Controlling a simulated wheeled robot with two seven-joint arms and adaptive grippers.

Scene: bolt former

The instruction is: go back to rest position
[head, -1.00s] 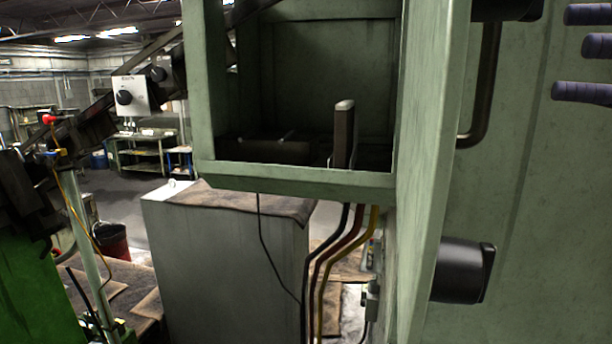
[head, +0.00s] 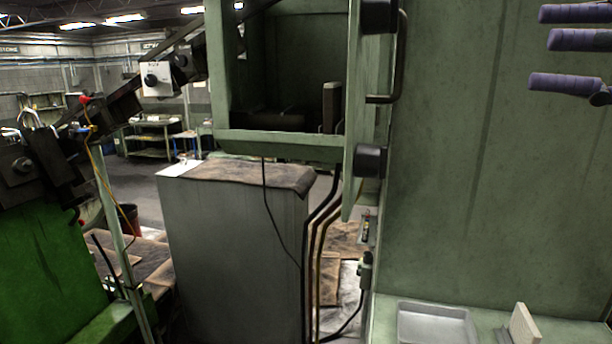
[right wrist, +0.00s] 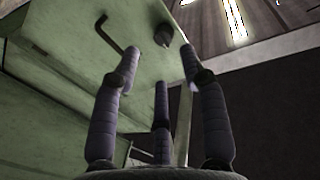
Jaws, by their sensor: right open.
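My right gripper (head: 545,48) shows at the upper right edge of the head view, its purple segmented fingers pointing left in front of a green machine wall. In the right wrist view, its three fingers (right wrist: 160,66) are spread apart with nothing between them. Beyond the fingertips in that view are a green panel (right wrist: 70,75), a bent dark handle (right wrist: 108,36) and a black knob (right wrist: 163,35). My left gripper is not in view.
An open green cabinet (head: 280,138) stands mid-view above a grey box (head: 235,255) with a brown cloth. Its door carries a bent handle (head: 401,60). A tall green wall (head: 450,180) fills the right. A grey tray (head: 432,322) lies below it. Green machinery (head: 40,260) stands left.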

